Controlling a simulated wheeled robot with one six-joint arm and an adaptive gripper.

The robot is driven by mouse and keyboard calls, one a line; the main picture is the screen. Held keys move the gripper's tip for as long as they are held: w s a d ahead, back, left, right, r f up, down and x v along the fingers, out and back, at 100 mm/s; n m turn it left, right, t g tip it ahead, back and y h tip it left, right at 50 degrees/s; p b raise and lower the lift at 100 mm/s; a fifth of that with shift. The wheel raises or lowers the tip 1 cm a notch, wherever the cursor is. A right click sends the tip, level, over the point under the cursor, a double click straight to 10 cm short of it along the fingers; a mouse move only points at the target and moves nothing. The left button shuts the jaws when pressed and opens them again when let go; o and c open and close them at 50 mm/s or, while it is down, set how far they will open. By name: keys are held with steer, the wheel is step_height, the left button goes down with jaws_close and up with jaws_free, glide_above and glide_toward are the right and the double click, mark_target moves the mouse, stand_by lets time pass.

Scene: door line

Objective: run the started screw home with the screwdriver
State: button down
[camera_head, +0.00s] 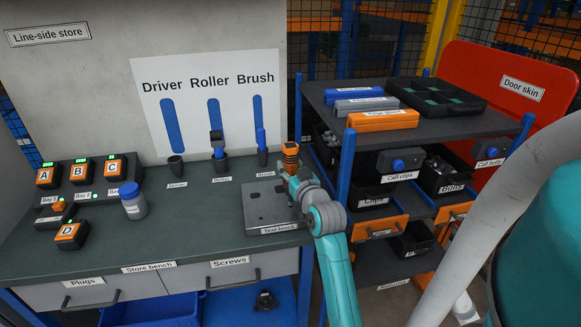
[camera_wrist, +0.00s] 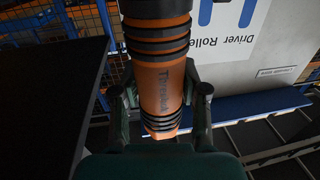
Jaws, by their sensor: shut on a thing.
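My gripper (camera_head: 292,176) is shut on the screwdriver (camera_head: 290,154), an orange handle with black bands, held upright over the back right of the test block. In the wrist view the screwdriver (camera_wrist: 162,85) stands between the two fingers of my gripper (camera_wrist: 160,100), with dark lettering on its orange barrel. The grey test block (camera_head: 264,207) lies on the bench and has small dark holes on top. My gripper hides the lower part of the screwdriver. I cannot see its tip or the started screw, nor tell whether they touch.
The driver holder (camera_head: 176,166) is empty. The roller (camera_head: 217,146) and brush (camera_head: 262,145) stand in their holders. A shelf rack (camera_head: 430,122) stands close on the right. The bench middle is clear.

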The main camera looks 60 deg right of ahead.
steer(key=shift+f, duration=0.4)
stand_by(1.1)
stand_by(0.5)
